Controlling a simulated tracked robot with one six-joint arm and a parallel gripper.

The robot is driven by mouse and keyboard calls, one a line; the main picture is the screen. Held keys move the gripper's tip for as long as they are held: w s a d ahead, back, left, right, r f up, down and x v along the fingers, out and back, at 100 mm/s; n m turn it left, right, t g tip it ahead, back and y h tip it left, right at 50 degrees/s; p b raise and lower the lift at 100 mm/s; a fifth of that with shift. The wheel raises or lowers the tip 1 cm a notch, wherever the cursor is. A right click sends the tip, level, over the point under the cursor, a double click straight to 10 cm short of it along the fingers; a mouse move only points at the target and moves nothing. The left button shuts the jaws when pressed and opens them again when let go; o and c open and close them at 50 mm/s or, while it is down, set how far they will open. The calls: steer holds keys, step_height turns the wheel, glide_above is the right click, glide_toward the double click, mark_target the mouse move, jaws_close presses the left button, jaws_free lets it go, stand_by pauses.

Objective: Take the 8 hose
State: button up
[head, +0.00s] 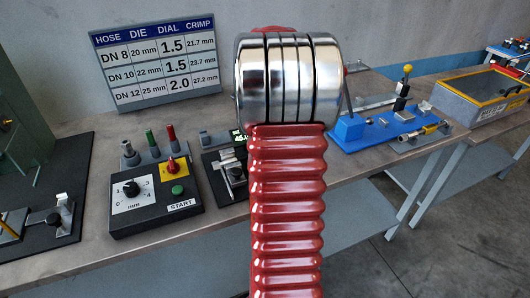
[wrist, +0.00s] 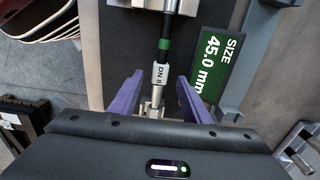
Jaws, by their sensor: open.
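In the wrist view, a black hose (wrist: 163,45) with a green band carries a grey tag marked DN 8 (wrist: 158,75). It runs top to bottom in the picture, with metal fittings above and below. My gripper (wrist: 160,76) is open, its two purple fingers on either side of the tagged end. Gaps show between the hose and both fingers. A green display (wrist: 212,62) reading SIZE 45.0 mm is right of the hose. In the head view my red arm hides my gripper, and I cannot make out the hose there.
In the head view, a control box (head: 155,200) with dial and START button stands on the bench (head: 88,262), left of a black gauge base (head: 222,178). A hose chart (head: 157,60) stands behind. A blue fixture (head: 385,130) and a yellow-rimmed box (head: 485,92) are right.

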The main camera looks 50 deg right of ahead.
steer(key=shift+f, duration=1.15)
jaws_close()
